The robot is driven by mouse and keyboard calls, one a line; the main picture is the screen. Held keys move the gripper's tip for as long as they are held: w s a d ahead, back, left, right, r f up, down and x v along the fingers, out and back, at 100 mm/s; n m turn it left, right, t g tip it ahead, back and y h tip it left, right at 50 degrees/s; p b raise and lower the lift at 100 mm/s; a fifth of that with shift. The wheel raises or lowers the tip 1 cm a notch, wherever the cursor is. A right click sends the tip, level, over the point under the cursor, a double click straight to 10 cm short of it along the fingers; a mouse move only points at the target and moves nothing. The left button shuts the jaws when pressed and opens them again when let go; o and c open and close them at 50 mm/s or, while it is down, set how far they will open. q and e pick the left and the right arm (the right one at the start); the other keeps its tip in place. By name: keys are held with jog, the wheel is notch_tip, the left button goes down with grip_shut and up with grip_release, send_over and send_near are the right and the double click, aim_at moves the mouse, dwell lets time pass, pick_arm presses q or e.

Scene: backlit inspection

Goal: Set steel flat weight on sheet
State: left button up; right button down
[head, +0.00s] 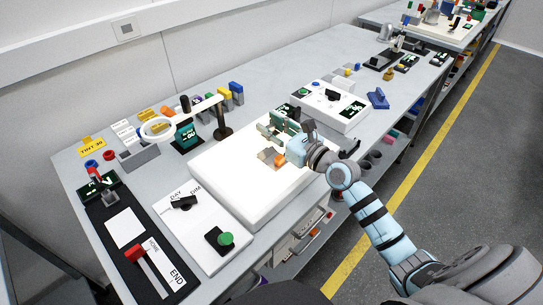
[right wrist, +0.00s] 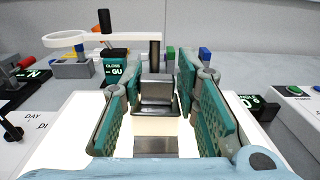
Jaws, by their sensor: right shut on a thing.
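The steel flat weight (right wrist: 155,92) is a grey block with a wider, flat base. In the right wrist view it sits between the two green-padded fingers of my right gripper (right wrist: 155,85), which is shut on it. In the head view my right gripper (head: 279,127) is over the far part of the lit white panel (head: 232,178), and its fingers mostly hide the weight. A small flat tan-grey piece (head: 265,156), perhaps the sheet, lies on the panel nearer than the fingertips. I cannot tell whether the weight touches the panel. My left gripper is not in view.
A ring magnifier (head: 158,128) on a dark post (head: 222,120) stands left of the panel. A white box with buttons (head: 328,104) is beyond it. The panel's near part is clear.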

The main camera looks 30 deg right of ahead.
aim_at(271, 143)
jog(key=f+b, duration=0.3)
jog(key=f, duration=0.3)
jog(key=shift+w, duration=0.2)
jog(key=shift+s+r, duration=0.1)
jog(key=shift+r, duration=0.05)
jog(key=c, duration=1.6)
grip_release()
jog(key=shift+c, duration=0.2)
jog(key=o, duration=0.4)
jog(key=v, duration=1.1)
jog(key=shift+s, duration=0.1)
jog(key=shift+s+d, duration=0.15)
jog(key=shift+s, duration=0.25)
